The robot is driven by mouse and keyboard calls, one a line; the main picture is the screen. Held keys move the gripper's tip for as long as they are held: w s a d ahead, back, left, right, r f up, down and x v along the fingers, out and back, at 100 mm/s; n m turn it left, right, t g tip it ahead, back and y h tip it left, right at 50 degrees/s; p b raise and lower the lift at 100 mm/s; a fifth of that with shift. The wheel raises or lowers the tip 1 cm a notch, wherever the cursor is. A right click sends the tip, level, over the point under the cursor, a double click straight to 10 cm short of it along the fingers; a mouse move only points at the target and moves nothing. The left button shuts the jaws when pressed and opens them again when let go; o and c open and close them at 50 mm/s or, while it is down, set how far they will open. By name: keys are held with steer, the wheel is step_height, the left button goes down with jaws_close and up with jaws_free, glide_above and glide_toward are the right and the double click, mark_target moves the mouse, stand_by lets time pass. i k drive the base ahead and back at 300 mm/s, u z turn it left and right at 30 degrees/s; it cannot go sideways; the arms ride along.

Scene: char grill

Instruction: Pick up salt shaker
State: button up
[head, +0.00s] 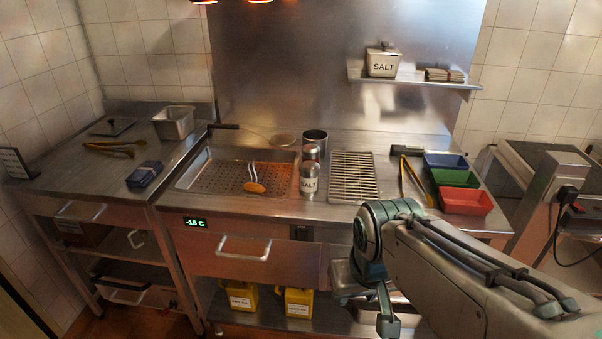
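The salt shaker (310,185) is a metal cylinder with a light label reading SALT. It stands upright on the steel counter, between the perforated basin and the metal grate, in front of another metal container (315,138). A lidded steel box (383,65), also labelled SALT, sits on the wall shelf. My gripper (368,300) hangs low in front of the counter's front edge, below and right of the shaker and well apart from it.
The perforated basin (193,176) holds tongs and an orange-brown piece. The grate (354,178) lies right of the shaker. Blue, green and red trays (466,203) stand farther right, beside yellow-handled tongs (414,186). A drawer handle (243,254) juts out below the counter.

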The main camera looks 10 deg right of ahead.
mark_target(310, 171)
steer(key=u, duration=1.15)
steer(key=i, duration=0.9)
steer(key=z, duration=2.2)
